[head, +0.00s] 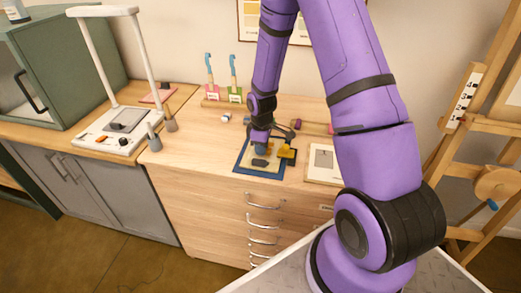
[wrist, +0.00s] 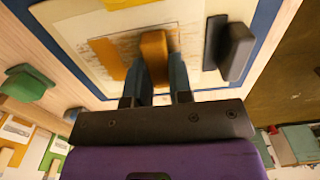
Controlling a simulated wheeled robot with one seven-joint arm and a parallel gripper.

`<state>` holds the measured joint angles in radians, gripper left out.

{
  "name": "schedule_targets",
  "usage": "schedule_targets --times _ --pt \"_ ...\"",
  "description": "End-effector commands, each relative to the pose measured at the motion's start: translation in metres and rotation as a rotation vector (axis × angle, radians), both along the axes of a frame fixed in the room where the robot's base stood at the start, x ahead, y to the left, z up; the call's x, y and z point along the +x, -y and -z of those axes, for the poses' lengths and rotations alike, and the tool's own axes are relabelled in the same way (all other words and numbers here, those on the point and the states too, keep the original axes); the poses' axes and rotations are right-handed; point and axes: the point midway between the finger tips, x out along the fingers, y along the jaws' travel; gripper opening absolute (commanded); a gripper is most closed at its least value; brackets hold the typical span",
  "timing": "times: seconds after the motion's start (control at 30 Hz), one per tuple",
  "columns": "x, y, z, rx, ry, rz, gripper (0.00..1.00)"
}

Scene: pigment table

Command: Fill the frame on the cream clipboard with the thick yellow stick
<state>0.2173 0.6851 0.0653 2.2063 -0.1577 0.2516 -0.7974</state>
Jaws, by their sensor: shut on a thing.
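The cream clipboard (wrist: 85,20) lies on a blue mat (wrist: 268,20) under my gripper. It also shows in the head view (head: 252,165), partly behind my gripper (head: 262,146). A dark grey clip-like block (wrist: 234,48) sits at its right side in the wrist view. Its frame (wrist: 190,45) has a pale inside with thin scribble-like lines and an orange-yellow patch (wrist: 108,58) at the left. In the wrist view, my gripper (wrist: 166,66) is shut on the thick yellow stick (wrist: 154,48). The stick's tip is over the frame; I cannot tell if it touches.
A yellow block on a dark base (head: 287,153) stands close right of the clipboard. A white board with a grey panel (head: 323,160) lies farther right. A green object (wrist: 26,85) shows in the wrist view.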

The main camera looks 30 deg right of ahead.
Motion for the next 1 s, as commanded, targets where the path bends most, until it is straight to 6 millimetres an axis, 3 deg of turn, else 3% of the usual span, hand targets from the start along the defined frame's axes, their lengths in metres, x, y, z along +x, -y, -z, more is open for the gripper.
schedule_targets --times 1.0 --pt "0.026 0.026 0.0 0.0 0.0 0.0 0.01"
